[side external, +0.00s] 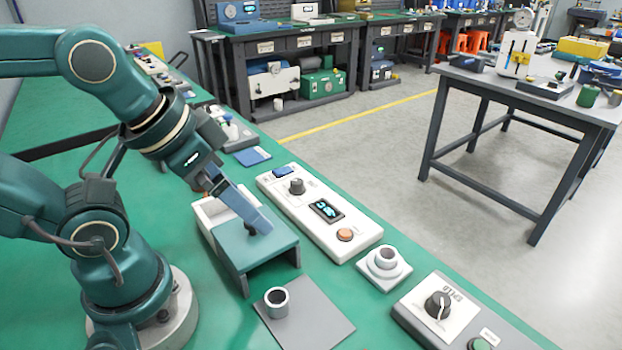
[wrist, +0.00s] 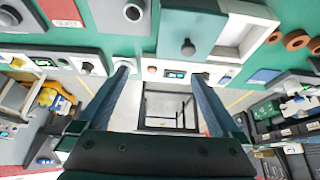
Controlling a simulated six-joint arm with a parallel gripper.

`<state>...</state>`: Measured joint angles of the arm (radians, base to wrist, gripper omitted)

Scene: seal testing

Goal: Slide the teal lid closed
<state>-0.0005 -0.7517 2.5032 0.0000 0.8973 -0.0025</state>
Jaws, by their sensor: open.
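The teal lid (side external: 238,250) lies flat on a low housing beside my arm. It also shows in the wrist view (wrist: 180,18), with a dark round knob (wrist: 188,47) on it. The white box (side external: 206,212) is partly uncovered behind the lid. Its open cavity shows right of the lid in the wrist view (wrist: 240,34). My gripper (side external: 262,228) points down over the lid in the side view, its fingers hiding the knob. In the wrist view my gripper (wrist: 160,72) is open and empty, its fingers apart, with the knob beyond the fingertips. I cannot tell whether the fingers touch the lid.
A white panel (side external: 300,206) with dials and a display stands close behind the lid. A grey cylinder (side external: 277,303) stands on a grey plate (side external: 318,318) in front. A white ring fixture (side external: 385,264) and a dial box (side external: 420,318) are to the right.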

